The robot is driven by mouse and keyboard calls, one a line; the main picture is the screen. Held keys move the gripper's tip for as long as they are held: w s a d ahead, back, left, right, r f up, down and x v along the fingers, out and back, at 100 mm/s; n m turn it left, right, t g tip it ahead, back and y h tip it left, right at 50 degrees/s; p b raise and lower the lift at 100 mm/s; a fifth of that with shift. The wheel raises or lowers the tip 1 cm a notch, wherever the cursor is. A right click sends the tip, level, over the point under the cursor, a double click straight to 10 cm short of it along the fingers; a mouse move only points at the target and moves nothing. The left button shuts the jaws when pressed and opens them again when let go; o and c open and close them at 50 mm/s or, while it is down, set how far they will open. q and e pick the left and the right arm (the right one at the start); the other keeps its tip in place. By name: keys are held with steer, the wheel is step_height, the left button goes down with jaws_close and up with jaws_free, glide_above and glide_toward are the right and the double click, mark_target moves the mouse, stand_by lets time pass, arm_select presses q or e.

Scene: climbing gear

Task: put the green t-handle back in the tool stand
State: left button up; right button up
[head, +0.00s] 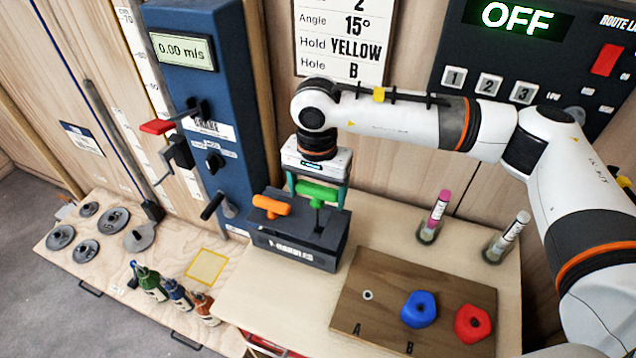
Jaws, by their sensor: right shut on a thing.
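The green t-handle (317,193) is at the right part of the dark tool stand (296,254), with its shaft pointing down toward the stand. I cannot tell how deep the shaft sits. An orange t-handle (271,206) stands in the left part of the same stand. My right gripper (318,200) points down over the stand and is shut on the green t-handle, its teal fingers on either side of it. My left gripper is not in view.
A wooden board (358,321) with a blue hold (418,309) and a red hold (472,323) lies right of the stand. Two marker holders stand behind it. A blue machine (225,120) rises at the left, close to the stand. Small bottles (149,282) stand front left.

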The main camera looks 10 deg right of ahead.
mark_target(318, 219)
steer(key=f, duration=0.1)
steer(key=f+b, duration=0.1)
steer(key=f, duration=0.1)
steer(key=shift+s+d, duration=0.1)
steer(key=shift+d, duration=0.1)
steer(key=shift+f, duration=0.35)
step_height(318, 219, down, 3)
steer(key=shift+r+b, duration=0.2)
steer(key=shift+b, duration=0.35)
step_height(318, 219, down, 3)
steer(key=b, duration=0.2)
steer(key=shift+a+r+b, duration=0.1)
steer(key=shift+r+b, duration=0.05)
steer(key=shift+b, duration=0.25)
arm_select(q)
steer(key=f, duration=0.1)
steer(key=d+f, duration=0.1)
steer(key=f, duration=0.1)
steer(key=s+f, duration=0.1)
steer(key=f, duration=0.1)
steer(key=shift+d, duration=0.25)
arm_select(e)
steer(key=o, duration=1.1)
steer(key=shift+c, duration=0.2)
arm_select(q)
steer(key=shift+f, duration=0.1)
arm_select(e)
steer(key=shift+r, duration=0.15)
